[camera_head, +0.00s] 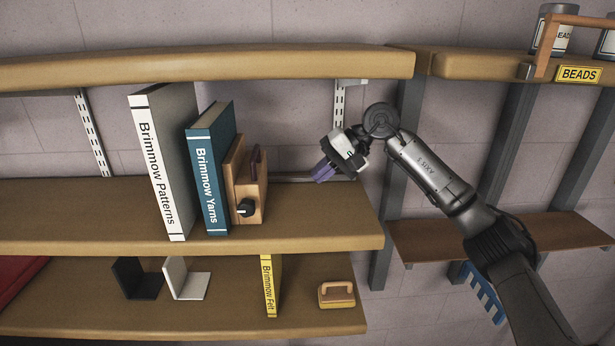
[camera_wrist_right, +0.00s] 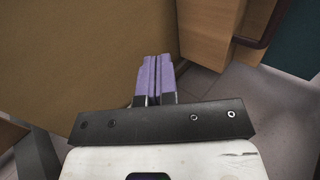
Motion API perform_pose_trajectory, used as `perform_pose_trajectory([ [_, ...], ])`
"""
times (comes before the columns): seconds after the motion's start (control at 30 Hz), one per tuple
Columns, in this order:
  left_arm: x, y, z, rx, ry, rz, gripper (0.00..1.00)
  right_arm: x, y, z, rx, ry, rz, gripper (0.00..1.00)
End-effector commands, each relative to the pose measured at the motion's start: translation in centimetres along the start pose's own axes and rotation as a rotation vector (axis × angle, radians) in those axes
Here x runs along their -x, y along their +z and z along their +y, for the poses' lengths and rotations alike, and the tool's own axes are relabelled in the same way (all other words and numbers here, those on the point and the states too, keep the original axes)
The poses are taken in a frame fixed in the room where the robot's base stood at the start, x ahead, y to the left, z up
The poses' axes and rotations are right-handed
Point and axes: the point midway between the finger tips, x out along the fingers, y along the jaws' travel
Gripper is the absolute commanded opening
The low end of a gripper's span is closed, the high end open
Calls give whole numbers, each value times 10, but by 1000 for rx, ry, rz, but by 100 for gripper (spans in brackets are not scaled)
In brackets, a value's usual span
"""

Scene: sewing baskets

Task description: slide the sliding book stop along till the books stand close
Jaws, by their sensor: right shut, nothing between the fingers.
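The sliding book stop (camera_head: 247,183) is a wooden block with a black knob and a dark handle on the middle shelf (camera_head: 310,229). It stands right of the blue book "Brimmow Yarns" (camera_head: 208,172), close against or just beside it. The white book "Brimmow Patterns" (camera_head: 160,165) stands further left, with a narrow gap between the two books. My right gripper (camera_head: 322,171), with purple fingers, is shut and empty, right of the stop and apart from it. In the right wrist view the shut fingers (camera_wrist_right: 155,80) show, with the wooden stop (camera_wrist_right: 215,28) at upper right. My left gripper is out of view.
A metal rail (camera_head: 295,180) runs at the back of the middle shelf. The upper shelf (camera_head: 200,66) hangs above. Below are black (camera_head: 136,280) and white (camera_head: 185,281) bookends, a yellow book (camera_head: 268,284) and a small wooden-handled block (camera_head: 337,294). The shelf's right end is clear.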

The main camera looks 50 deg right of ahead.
Motion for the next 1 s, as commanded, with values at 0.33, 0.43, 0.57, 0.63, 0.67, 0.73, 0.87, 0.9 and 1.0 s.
perform_pose_trajectory([
  [0.33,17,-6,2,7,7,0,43,-64,1,-2,-1,2,-4,0],
  [0.43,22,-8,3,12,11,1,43,-81,1,-2,-1,1,-3,0],
  [0.57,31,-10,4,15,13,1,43,-93,1,-14,0,-1,-2,0],
  [0.63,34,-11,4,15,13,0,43,-99,1,-19,0,-1,-2,0],
  [0.67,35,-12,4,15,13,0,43,-101,1,-21,0,-1,-3,0],
  [0.73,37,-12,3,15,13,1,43,-105,1,-24,0,0,-2,0],
  [0.87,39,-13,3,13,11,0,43,-110,1,-27,0,0,-1,0],
  [0.9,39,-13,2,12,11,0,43,-111,1,-27,0,0,-1,0],
  [1.0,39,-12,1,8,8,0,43,-112,1,-28,0,0,0,0],
])
